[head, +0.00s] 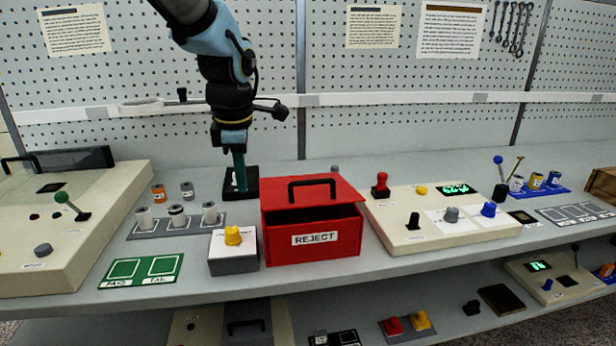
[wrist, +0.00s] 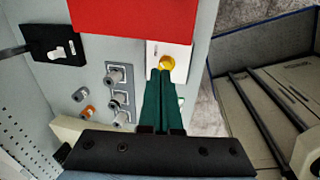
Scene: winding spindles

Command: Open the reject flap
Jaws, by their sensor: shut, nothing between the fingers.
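The red reject box (head: 312,243) stands near the front of the bench, with a white REJECT label on its front. Its red lid flap (head: 344,191) carries a black bar handle (head: 312,183). A dark gap shows between the flap's front edge and the box front, so the flap looks raised a little. My gripper (head: 241,188) is shut and empty, pointing down to the left of the box and apart from it. In the wrist view, its green fingers (wrist: 163,74) are together, and a red surface of the box (wrist: 130,14) shows at the top edge.
A yellow knob (head: 233,235) on a grey-white block stands left of the box. Holders with spools (head: 178,216) are further left. A perforated wall rises behind.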

